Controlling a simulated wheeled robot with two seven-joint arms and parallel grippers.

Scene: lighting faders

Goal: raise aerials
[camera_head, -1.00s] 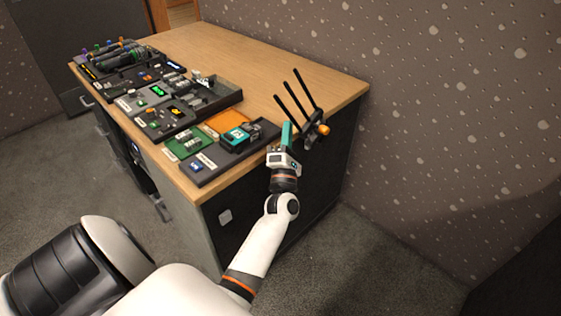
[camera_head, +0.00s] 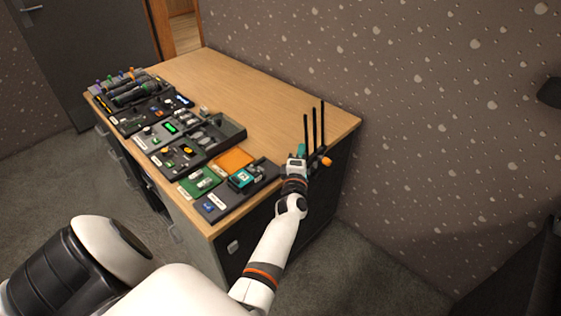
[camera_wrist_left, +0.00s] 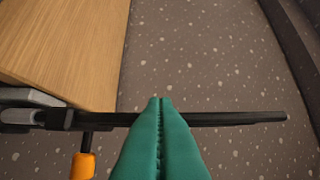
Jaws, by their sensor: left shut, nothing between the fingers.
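Three thin black aerials (camera_head: 314,125) stand side by side at the desk's right end, pointing nearly straight up in the head view. An orange knob (camera_head: 326,161) sits at their base; it also shows in the left wrist view (camera_wrist_left: 83,165). My left gripper (camera_head: 301,150) is at the aerials' lower part, its teal fingers shut and empty. In the left wrist view, one black rod (camera_wrist_left: 235,118) runs across behind the shut fingertips (camera_wrist_left: 160,103), from a hinge at left. Whether the fingers touch it I cannot tell. The aerials' base is partly hidden by my gripper. My right gripper is out of view.
The wooden desk (camera_head: 270,95) carries a row of control panels (camera_head: 170,128) along its near edge, with an orange pad (camera_head: 232,159) and a teal device (camera_head: 242,178). The desktop behind the panels is clear. A speckled wall (camera_head: 430,110) stands behind the desk.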

